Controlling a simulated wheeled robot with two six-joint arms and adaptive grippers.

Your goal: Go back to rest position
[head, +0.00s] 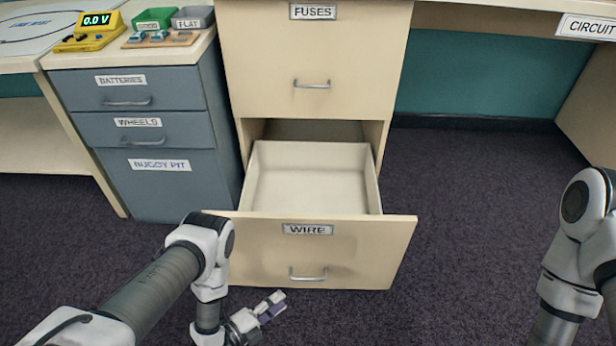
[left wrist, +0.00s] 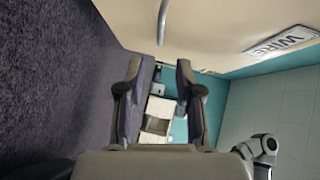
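The left gripper (head: 270,306) is low in front of the wire drawer (head: 310,185), just below and left of its handle (head: 308,275). The drawer is pulled out and looks empty inside. In the left wrist view the left gripper's two fingers (left wrist: 158,85) stand apart with nothing between them. The drawer front (left wrist: 215,30) and its handle (left wrist: 163,22) lie beyond the fingers, and the fingers do not appear to touch the handle. My right arm (head: 580,240) shows at the right edge of the head view; its gripper is out of view.
The fuses drawer (head: 310,50) above is shut. A blue-grey cabinet (head: 145,140) with shut drawers stands left. On it are a yellow meter (head: 92,32), a green bin (head: 154,18) and a grey bin (head: 193,17). Dark carpet (head: 470,210) is clear to the right.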

